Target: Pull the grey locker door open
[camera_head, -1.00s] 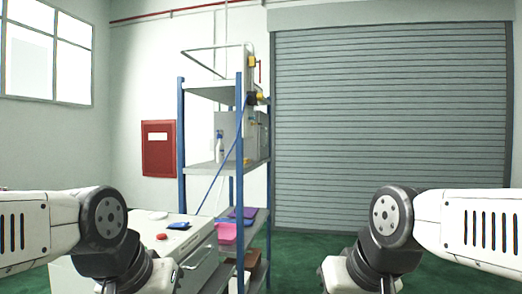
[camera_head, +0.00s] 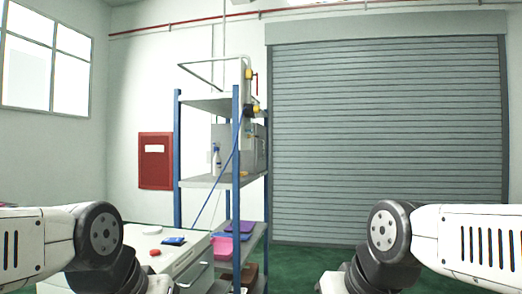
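No grey locker door can be clearly made out. A grey box-like unit (camera_head: 257,148) stands on the middle level of the blue-posted rack, partly hidden by a post; I cannot tell whether it has a door. My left arm comes in from the left and my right arm from the right, both bending down out of the picture. Both grippers are below the bottom edge and out of view.
The rack (camera_head: 221,181) stands left of centre, holding a spray bottle (camera_head: 217,161) and pink and purple items. A white cabinet (camera_head: 190,255) stands before it. A grey roller shutter (camera_head: 390,140) fills the back right. Green floor (camera_head: 300,258) shows before the shutter.

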